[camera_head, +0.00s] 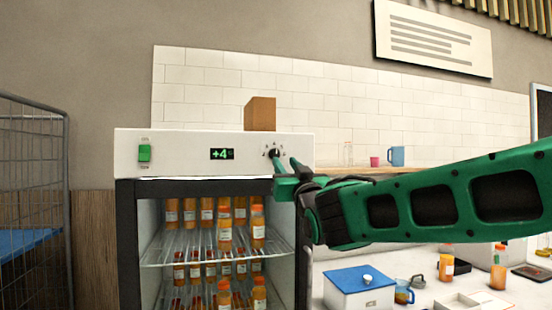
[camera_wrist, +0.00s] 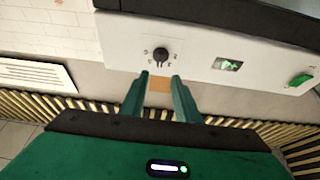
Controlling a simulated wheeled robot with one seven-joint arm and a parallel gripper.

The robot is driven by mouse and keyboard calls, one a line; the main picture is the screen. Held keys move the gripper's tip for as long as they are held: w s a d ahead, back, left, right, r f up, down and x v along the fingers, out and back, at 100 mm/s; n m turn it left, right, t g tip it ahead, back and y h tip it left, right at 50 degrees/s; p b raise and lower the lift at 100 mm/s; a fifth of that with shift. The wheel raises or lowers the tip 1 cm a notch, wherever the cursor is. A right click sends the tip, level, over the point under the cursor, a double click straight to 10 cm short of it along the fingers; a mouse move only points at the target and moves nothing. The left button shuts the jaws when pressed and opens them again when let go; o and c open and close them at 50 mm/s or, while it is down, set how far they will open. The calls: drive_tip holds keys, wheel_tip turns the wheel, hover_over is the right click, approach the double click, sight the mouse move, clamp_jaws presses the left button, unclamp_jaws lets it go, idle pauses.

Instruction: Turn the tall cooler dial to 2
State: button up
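The tall cooler (camera_head: 128,153) stands at the left of the head view, with bottles on its wire shelves. Its white top panel carries a black round dial (camera_head: 274,153) at the right, ringed by small marks too small to read. The dial also shows in the wrist view (camera_wrist: 161,54). A display (camera_head: 221,154) reads +4. My green gripper (camera_head: 284,167) is at the panel, close to the dial. In the wrist view, its two fingers (camera_wrist: 161,78) are apart with nothing between them, and their tips lie just short of the dial. Contact is not visible.
A green switch (camera_head: 144,153) is on the panel's left. A cardboard box (camera_head: 260,114) sits above the cooler. A wire cage (camera_head: 34,200) stands at the left. A blue-lidded box (camera_head: 360,285), cups and bottles crowd the counter below my arm.

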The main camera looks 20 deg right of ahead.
sight(277, 151)
drive_tip(key=x, duration=0.8)
drive_tip(key=shift+w+r, duration=0.1)
drive_tip(key=shift+w, duration=0.3)
drive_tip(key=c, duration=0.7)
